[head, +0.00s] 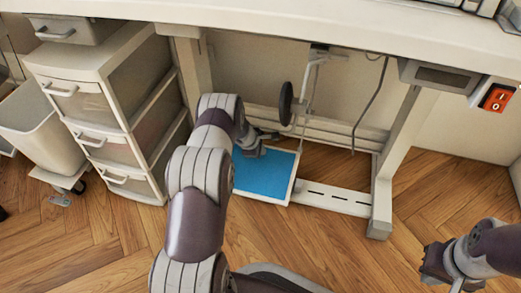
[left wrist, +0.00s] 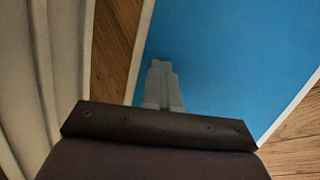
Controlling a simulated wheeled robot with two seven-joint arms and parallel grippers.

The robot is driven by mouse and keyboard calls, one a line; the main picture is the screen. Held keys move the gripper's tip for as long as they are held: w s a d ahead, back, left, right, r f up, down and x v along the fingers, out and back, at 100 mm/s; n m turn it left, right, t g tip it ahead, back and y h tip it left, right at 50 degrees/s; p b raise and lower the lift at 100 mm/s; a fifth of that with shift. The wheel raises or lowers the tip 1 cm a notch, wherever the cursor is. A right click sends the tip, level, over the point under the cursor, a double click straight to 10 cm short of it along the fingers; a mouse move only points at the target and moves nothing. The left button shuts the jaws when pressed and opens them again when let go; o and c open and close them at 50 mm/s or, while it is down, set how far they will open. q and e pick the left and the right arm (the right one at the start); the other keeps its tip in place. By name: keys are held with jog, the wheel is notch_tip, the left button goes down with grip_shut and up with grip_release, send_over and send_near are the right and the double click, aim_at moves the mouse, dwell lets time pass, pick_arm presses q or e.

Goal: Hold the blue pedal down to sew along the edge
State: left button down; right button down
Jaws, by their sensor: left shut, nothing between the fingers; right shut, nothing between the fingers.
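The blue pedal (head: 262,176) is a flat blue plate with a pale rim, low under the sewing table. My left arm reaches under the table, and my left gripper (head: 256,150) is at the pedal's far left part, shut and empty. In the left wrist view the shut fingers (left wrist: 161,72) lie over the blue surface of the pedal (left wrist: 225,65), near its left rim. I cannot tell whether the fingertips touch it. My arm hides the pedal's left side in the head view. My right gripper (head: 436,264) is shut and empty at the lower right, away from the pedal.
The sewing table (head: 300,32) spans overhead, with a leg (head: 400,140) right of the pedal. A red switch (head: 497,98) sits under its right edge. A drawer unit (head: 95,110) and a bin (head: 35,130) stand left. Wooden floor (head: 330,235) is open in front.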

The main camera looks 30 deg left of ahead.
notch_tip(320, 180, up, 7)
jog(key=p, duration=0.6)
jog(key=shift+f, duration=0.2)
